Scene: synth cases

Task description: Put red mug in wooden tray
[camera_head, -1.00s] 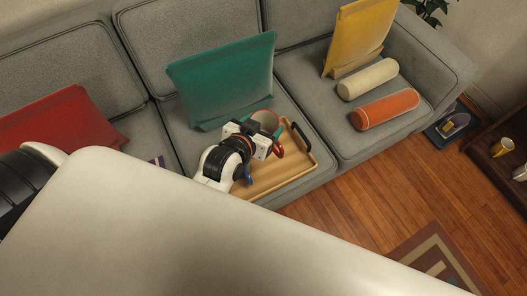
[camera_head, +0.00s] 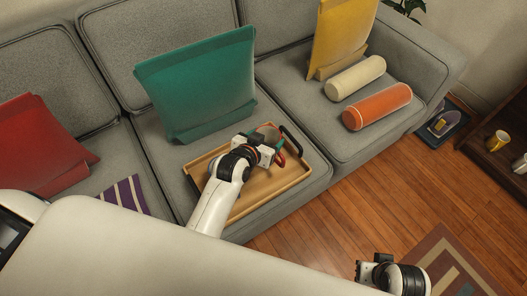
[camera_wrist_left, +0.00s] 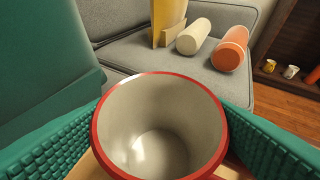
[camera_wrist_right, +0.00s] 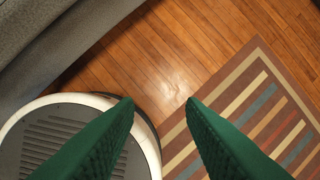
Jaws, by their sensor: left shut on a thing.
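The red mug (camera_head: 269,132) is over the far right part of the wooden tray (camera_head: 276,183), which lies on the sofa's middle seat. I cannot tell whether its base touches the tray floor. In the left wrist view the mug (camera_wrist_left: 160,125) is upright, its red rim and pale, empty inside facing the camera. My left gripper (camera_head: 266,147) is shut on the mug, with a green pad on each side of it. The arm hides part of the tray. My right gripper (camera_head: 362,271) is low over the floor, open and empty in the right wrist view (camera_wrist_right: 161,103).
A green cushion (camera_head: 197,84) stands behind the tray. A cream bolster (camera_head: 355,77) and an orange bolster (camera_head: 377,106) lie on the right seat. A striped purple cloth (camera_head: 126,196) lies left of the tray. The tray's near right part is bare.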

